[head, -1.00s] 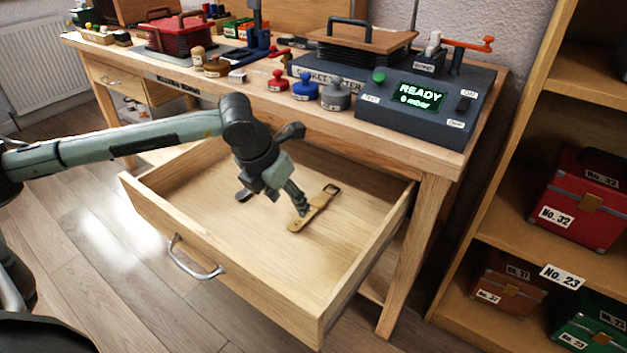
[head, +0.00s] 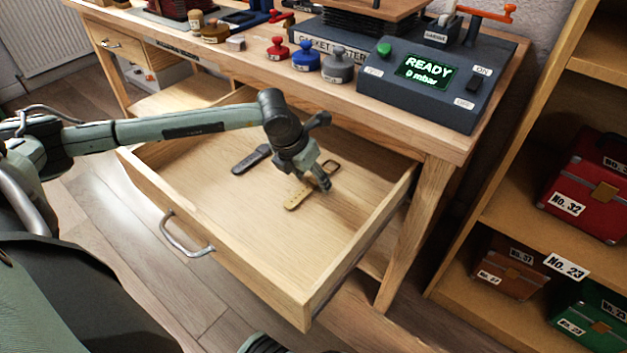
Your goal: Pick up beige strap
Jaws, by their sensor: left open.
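The beige strap (head: 297,198) lies flat on the floor of the open drawer (head: 215,206). It has small holes at its near end and a dark buckle at its far end. My left gripper (head: 325,183) is open and reaches down into the drawer at the strap's buckle end. It partly covers that end, and I cannot tell whether the fingers touch the strap. A dark strap (head: 251,159) lies in the drawer to the left of the beige one. My right gripper is not in view.
The workbench (head: 395,135) above the drawer carries a gasket tester (head: 425,80) reading READY and red, blue and grey knobbed pieces (head: 305,57). A shelf (head: 510,225) with numbered cases stands at right. The drawer's front half is clear.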

